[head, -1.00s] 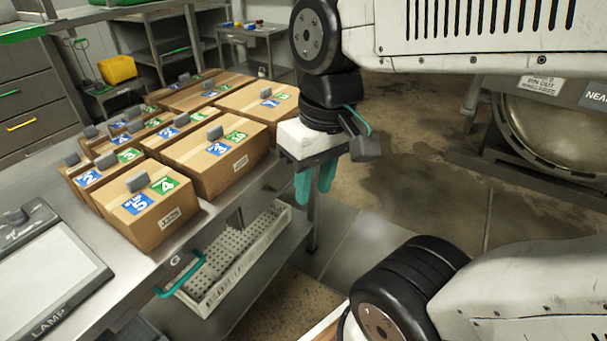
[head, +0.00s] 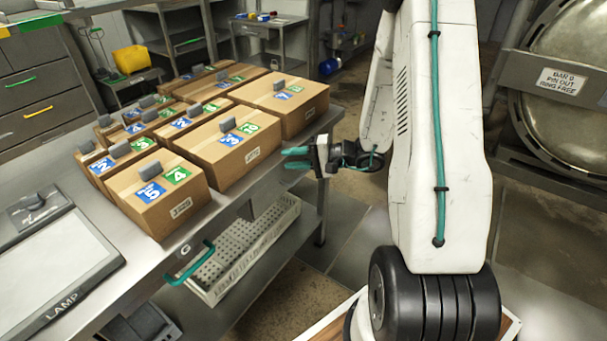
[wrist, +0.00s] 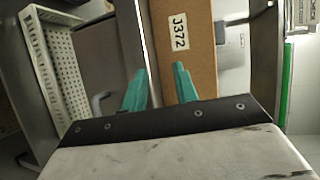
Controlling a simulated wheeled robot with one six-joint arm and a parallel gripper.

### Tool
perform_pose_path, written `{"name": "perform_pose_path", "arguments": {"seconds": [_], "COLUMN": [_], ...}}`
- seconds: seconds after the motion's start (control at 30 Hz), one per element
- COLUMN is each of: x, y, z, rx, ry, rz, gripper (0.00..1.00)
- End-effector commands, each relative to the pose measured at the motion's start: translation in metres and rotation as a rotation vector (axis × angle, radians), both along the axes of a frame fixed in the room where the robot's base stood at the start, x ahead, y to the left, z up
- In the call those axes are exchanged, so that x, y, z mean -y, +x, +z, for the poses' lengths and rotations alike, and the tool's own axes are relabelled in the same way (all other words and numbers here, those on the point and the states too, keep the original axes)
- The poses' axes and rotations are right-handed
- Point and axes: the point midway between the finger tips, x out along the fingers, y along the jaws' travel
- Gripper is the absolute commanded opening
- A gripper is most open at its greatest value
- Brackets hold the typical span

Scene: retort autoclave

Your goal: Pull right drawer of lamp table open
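The lamp table (head: 95,290) is a steel bench at the left in the head view, with a lamp panel (head: 50,265) on top. A teal bar handle (head: 190,265) sticks out from its front edge below a "G" mark. The drawer front behind it is hardly visible, and no open drawer shows there. My gripper (head: 288,158) has teal fingers and is beyond the handle, up and to the right, near the front edge by the boxes. In the wrist view its fingers (wrist: 160,75) are apart with nothing between them. They point toward a box labelled J372 (wrist: 185,45).
Several cardboard boxes (head: 225,150) with numbered tags stand on the bench top. A white perforated basket (head: 245,250) sits on the shelf below, right of the handle. A round metal autoclave door (head: 570,70) is at the right.

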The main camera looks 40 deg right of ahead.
Motion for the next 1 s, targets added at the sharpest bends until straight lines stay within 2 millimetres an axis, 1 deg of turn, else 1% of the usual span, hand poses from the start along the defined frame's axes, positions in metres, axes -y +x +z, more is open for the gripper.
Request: {"name": "perform_pose_path", "arguments": {"seconds": [0.03, 0.1, 0.2, 0.3, 0.33, 0.47, 0.57, 0.8, 0.9, 1.0], "x": [0.022, 0.048, 0.077, 0.096, 0.100, 0.105, 0.101, 0.087, 0.084, 0.081], "y": [0.002, 0.004, 0.001, -0.003, -0.004, -0.002, 0.010, 0.045, 0.057, 0.063], "z": [-0.026, -0.055, -0.089, -0.111, -0.116, -0.126, -0.129, -0.137, -0.139, -0.140], "rx": [0.001, 0.013, 0.019, 0.019, 0.019, 0.018, 0.020, 0.019, 0.020, 0.018], "ry": [0.013, 0.011, -0.003, -0.020, -0.024, -0.034, -0.036, -0.034, -0.035, -0.035], "rz": [-0.089, -0.198, -0.322, -0.401, -0.418, -0.450, -0.449, -0.448, -0.448, -0.448], "gripper": [0.30, 0.30, 0.30, 0.30, 0.30, 0.30, 0.30, 0.30, 0.30, 0.30]}}
